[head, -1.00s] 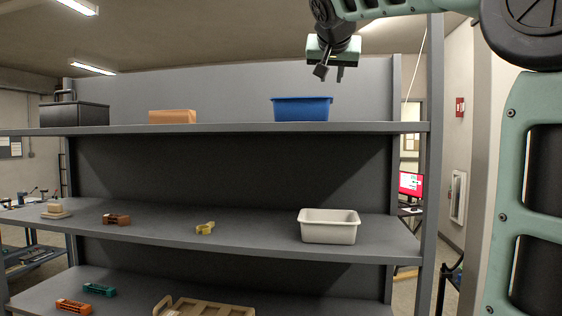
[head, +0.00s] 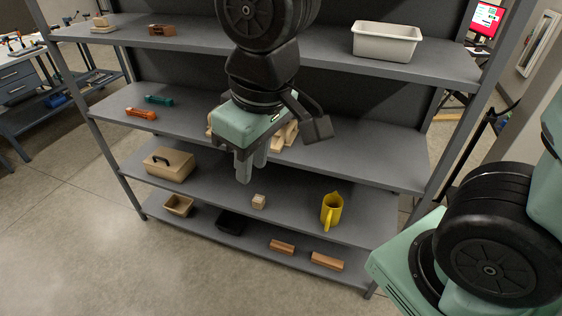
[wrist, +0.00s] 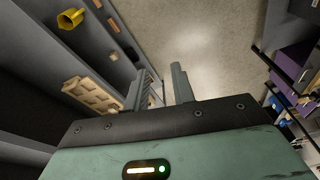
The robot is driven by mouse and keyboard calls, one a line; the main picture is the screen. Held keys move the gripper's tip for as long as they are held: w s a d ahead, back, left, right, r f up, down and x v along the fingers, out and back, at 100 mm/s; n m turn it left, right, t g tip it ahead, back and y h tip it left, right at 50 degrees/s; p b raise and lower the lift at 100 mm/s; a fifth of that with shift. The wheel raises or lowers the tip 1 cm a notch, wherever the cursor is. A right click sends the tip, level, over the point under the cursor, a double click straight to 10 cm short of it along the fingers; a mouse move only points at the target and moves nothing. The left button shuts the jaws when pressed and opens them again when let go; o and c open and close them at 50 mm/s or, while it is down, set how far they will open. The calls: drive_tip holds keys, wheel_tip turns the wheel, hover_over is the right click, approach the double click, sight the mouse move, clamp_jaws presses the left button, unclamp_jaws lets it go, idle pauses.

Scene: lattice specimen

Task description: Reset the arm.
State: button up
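My gripper (head: 251,172) hangs with its fingers pointing down in front of the shelf unit in the head view. In the wrist view the two fingers (wrist: 163,75) stand apart with nothing between them, so it is open and empty. Its green body hides part of a beige slotted tray (head: 288,135) on the shelf behind it. That tray also shows left of the fingers in the wrist view (wrist: 92,95).
The grey shelf unit (head: 340,160) stands close behind my gripper. It bears a white bin (head: 387,42), a yellow jug (head: 332,210), a small wooden cube (head: 259,201), a handled tan box (head: 168,163) and wooden blocks (head: 327,261). The floor (head: 90,240) in front is clear.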

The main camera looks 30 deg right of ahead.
drive_tip(key=s+f+n+g, duration=0.1)
drive_tip(key=s+f+n, duration=0.1)
drive_tip(key=s+f, duration=0.3)
drive_tip(key=s, duration=0.3)
drive_tip(key=shift+s+g, duration=0.25)
drive_tip(key=shift+g, duration=0.15)
wheel_tip(320, 180, down, 9)
drive_tip(key=b, duration=0.9)
